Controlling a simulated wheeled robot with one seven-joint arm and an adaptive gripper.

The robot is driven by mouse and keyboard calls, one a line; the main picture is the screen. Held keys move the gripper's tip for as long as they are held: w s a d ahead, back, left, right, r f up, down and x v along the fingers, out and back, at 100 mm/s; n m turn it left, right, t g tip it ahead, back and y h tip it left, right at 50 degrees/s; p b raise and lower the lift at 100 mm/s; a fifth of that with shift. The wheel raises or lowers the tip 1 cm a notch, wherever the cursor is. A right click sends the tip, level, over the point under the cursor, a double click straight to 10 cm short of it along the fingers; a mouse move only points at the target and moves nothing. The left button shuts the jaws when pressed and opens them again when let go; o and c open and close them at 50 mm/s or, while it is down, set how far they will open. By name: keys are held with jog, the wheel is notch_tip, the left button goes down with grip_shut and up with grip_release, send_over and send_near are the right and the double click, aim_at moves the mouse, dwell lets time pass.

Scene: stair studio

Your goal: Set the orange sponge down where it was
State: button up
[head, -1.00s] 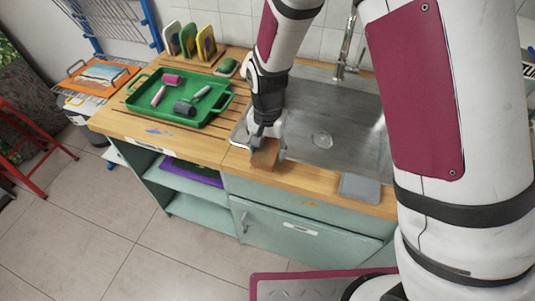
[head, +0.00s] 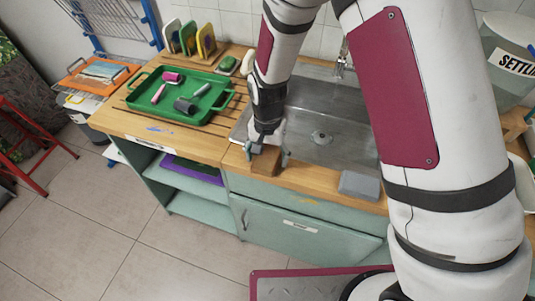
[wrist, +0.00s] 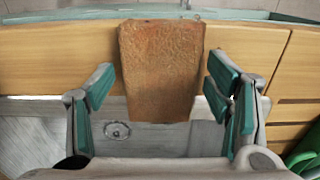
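The orange sponge (head: 265,161) is a brownish-orange block at the front edge of the wooden counter, just in front of the sink. In the wrist view the sponge (wrist: 160,70) lies between the two fingers, with a narrow gap showing on each side. My gripper (head: 267,155) points down over it and is open. The green finger pads of my gripper (wrist: 163,92) stand apart from the sponge's sides. The sponge appears to rest on the counter; its underside is hidden.
The steel sink (head: 322,136) lies behind the sponge. A grey block (head: 360,185) sits to the right on the counter's front edge. A green tray (head: 150,113) with rollers stands to the left. Upright coloured sponges (head: 188,40) stand in the back left.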

notch_tip(320, 180, up, 12)
jog(key=f, duration=0.1)
notch_tip(320, 180, up, 9)
jog(key=t, duration=0.1)
send_over(267, 155)
jog(key=s+d, duration=0.2)
jog(key=d, duration=0.3)
jog(key=s+d+r+n+t, duration=0.4)
jog(key=s+d+r, duration=0.9)
jog(key=s, duration=0.3)
jog(key=shift+s+d+b, duration=0.15)
jog(key=shift+s+b, duration=0.2)
jog(key=shift+b, duration=0.05)
